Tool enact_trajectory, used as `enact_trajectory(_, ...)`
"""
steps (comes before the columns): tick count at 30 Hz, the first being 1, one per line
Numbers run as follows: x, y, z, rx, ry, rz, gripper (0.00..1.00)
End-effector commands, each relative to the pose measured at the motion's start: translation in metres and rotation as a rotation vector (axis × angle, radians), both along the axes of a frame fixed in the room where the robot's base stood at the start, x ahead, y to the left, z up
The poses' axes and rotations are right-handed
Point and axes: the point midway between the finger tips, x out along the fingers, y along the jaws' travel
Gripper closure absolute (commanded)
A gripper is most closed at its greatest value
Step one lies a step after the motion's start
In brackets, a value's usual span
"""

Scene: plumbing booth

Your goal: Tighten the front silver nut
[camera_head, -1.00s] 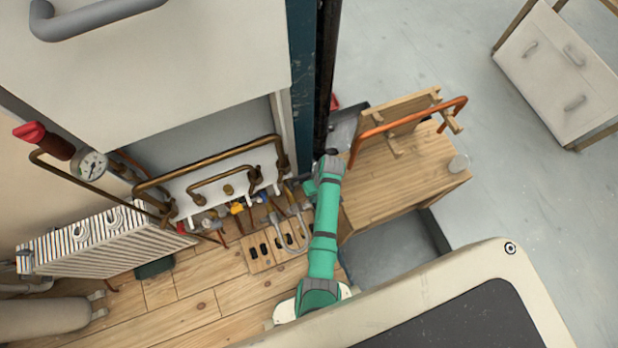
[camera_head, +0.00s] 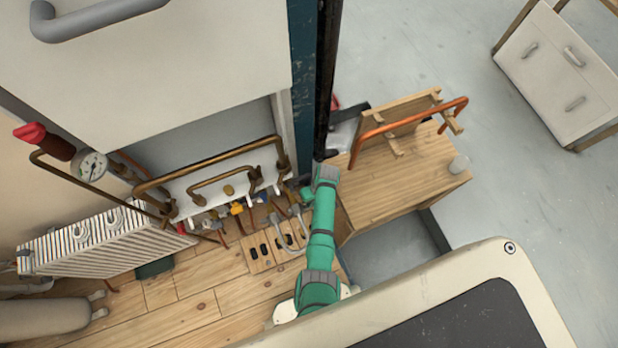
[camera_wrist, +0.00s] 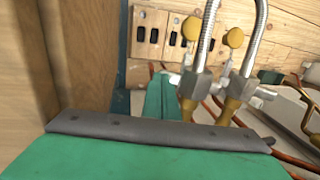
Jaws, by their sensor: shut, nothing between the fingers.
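Two silver hex nuts, one on the left (camera_wrist: 195,84) and one on the right (camera_wrist: 241,88), show in the wrist view. Each joins a braided silver hose to a brass fitting. I cannot tell which is the front one. In the head view the small fittings (camera_head: 293,208) under the copper pipes are too small to tell apart. My gripper (camera_head: 307,194) is at the end of the green arm, just right of these fittings. It is shut and empty. In the wrist view its green and grey body fills the bottom, and the fingertips are not clearly seen.
Copper pipes (camera_head: 226,181) run across the white panel above the fittings. A wooden cabinet (camera_head: 395,185) with an orange pipe (camera_head: 409,127) stands close on the right. A white radiator (camera_head: 95,243) is at left. Yellow knobs (camera_wrist: 192,28) sit near the hoses.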

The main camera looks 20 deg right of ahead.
Motion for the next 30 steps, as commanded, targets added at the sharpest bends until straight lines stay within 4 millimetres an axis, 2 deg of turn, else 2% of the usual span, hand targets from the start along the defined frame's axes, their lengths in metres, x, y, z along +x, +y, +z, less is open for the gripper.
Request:
enact_trajectory(6, -0.002, -0.007, -0.014, 0.0, 0.0, -0.011, 1.0)
enact_trajectory(17, -0.001, -0.001, -0.013, 0.0, 0.002, 0.002, 1.0)
enact_trajectory(23, 0.0, -0.005, 0.003, -0.001, 0.0, 0.002, 1.0)
enact_trajectory(30, 0.0, -0.017, 0.047, -0.003, -0.002, -0.004, 1.0)
